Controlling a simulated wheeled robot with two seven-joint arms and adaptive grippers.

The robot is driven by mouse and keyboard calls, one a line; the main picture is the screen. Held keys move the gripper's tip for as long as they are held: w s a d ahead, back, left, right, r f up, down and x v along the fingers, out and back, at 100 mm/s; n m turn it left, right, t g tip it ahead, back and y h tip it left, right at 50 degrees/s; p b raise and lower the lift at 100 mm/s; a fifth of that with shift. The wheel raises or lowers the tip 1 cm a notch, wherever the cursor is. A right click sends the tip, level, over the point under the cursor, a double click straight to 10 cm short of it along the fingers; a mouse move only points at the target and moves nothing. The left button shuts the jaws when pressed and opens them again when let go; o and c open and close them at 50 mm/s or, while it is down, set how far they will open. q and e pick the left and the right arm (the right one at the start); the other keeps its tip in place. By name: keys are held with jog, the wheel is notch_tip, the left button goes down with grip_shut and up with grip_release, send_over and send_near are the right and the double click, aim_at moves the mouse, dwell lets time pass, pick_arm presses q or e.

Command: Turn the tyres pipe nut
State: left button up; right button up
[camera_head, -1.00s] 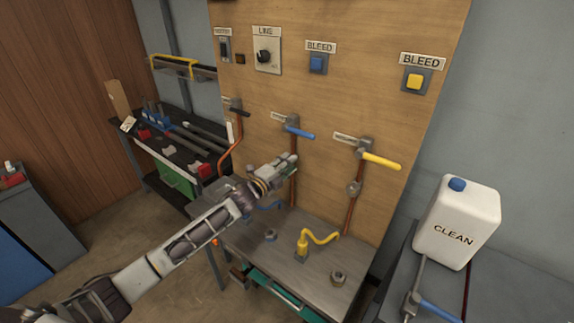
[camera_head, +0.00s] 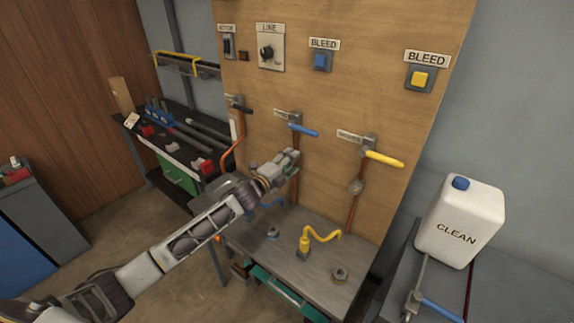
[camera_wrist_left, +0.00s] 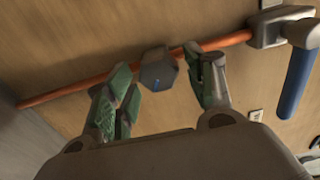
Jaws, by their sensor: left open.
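In the left wrist view, a grey hexagonal pipe nut (camera_wrist_left: 157,70) with a blue mark sits on a copper pipe (camera_wrist_left: 75,92). My left gripper (camera_wrist_left: 160,62) is open, with one green-padded finger on each side of the nut. Gaps show between the nut and both fingers. In the head view, my left gripper (camera_head: 289,160) is in front of the middle pipe (camera_head: 294,185), below the blue-handled valve (camera_head: 302,130), and hides the nut there. The small pipe labels are too blurred to read. My right gripper is not in view.
To the right is a pipe with a yellow-handled valve (camera_head: 384,158) and its own nut (camera_head: 355,186). A white CLEAN jug (camera_head: 460,222) stands at the right.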

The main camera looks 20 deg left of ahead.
pick_arm(q)
jog(key=v, duration=1.2)
dwell(0.9)
dwell(0.6)
